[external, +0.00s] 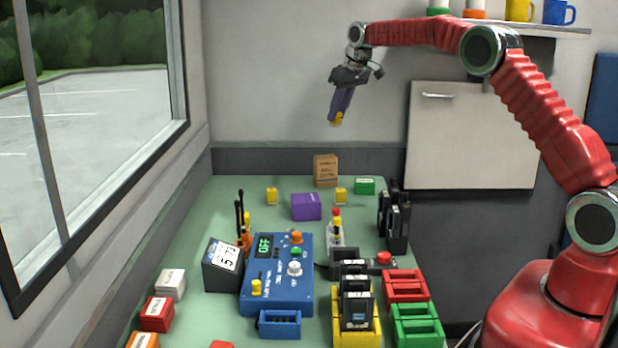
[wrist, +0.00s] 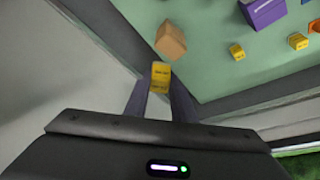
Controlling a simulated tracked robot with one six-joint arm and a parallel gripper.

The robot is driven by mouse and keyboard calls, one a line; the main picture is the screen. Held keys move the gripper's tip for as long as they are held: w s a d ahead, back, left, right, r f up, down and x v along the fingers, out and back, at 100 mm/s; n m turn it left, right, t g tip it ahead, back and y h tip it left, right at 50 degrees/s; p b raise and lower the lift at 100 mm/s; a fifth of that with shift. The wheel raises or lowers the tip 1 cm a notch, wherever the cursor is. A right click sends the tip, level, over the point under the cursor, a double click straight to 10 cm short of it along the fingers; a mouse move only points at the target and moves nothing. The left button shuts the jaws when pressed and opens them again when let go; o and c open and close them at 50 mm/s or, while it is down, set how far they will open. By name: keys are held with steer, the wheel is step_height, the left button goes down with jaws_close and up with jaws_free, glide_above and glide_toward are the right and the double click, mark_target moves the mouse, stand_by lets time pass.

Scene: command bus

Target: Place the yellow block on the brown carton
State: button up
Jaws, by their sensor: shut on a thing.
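My gripper (external: 337,119) is shut on a yellow block (external: 336,119), held high above the far end of the green table. In the wrist view the yellow block (wrist: 160,75) sits between the two purple fingers of my gripper (wrist: 160,92). The brown carton (external: 325,170) stands upright at the table's far edge, below the held block. It also shows in the wrist view (wrist: 171,41), just beyond the block, with a visible gap in the external view. Two other yellow blocks (external: 271,196) (external: 341,195) lie on the table on either side in front of the carton.
A purple box (external: 306,207) lies in front of the carton, and a green block (external: 365,186) lies to its right. A blue control panel (external: 277,275), radios (external: 394,217) and coloured holders (external: 405,287) fill the nearer table. The wall stands close behind the carton.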

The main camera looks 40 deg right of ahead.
mark_target(339, 125)
steer(key=shift+f, duration=3.15)
steer(key=shift+f, duration=1.85)
steer(key=shift+f, duration=0.1)
steer(key=o, duration=1)
steer(key=v, duration=1.2)
